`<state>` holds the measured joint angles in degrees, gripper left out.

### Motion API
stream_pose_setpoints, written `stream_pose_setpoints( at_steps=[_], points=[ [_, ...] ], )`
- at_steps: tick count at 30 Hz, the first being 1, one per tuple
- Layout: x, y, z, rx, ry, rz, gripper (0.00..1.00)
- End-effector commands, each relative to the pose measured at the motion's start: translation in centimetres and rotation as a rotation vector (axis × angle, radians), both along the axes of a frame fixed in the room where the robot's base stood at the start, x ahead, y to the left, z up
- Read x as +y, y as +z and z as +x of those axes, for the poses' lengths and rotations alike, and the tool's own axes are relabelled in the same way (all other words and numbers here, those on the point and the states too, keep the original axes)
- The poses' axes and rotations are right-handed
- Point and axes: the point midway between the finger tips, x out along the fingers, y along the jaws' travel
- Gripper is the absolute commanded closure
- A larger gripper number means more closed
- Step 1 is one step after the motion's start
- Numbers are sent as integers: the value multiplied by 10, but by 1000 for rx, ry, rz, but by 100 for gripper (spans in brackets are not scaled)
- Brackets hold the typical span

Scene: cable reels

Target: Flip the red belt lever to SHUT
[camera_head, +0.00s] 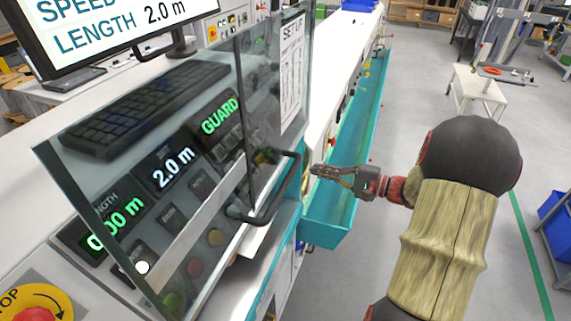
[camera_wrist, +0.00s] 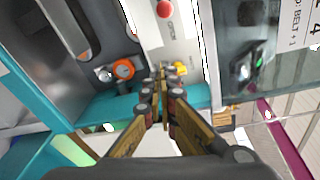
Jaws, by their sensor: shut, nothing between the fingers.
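My gripper (camera_head: 316,170) is shut and empty beside the machine's front, just right of the clear guard's handle and above the teal trough. In the wrist view its fingertips (camera_wrist: 160,75) are together in front of the white panel, near a small yellow part (camera_wrist: 180,68). A red round knob (camera_wrist: 163,9) sits on the white panel with a label beside it, too small to read. An orange-red ring fitting (camera_wrist: 123,69) is left of the fingertips. I cannot tell which red part is the belt lever, or its position; no SHUT marking is readable.
A clear guard (camera_head: 150,190) with a dark handle (camera_head: 270,195) stands over the control panel at left. The teal trough (camera_head: 325,232) runs along the machine's front. A white stand (camera_head: 478,85) is at back right.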

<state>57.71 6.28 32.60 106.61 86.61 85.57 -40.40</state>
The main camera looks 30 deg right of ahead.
Motion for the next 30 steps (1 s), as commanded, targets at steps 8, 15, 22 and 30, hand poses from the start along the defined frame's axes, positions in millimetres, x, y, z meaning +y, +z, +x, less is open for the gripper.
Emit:
stream_pose_setpoints(
  at_steps=[8,15,22,30],
  points=[
    [2,9,0,-75,10,-50,100],
    [3,9,0,-73,10,-49,100],
    [13,7,16,-72,13,-48,100],
    [42,4,59,-71,15,-48,100]
  ],
)
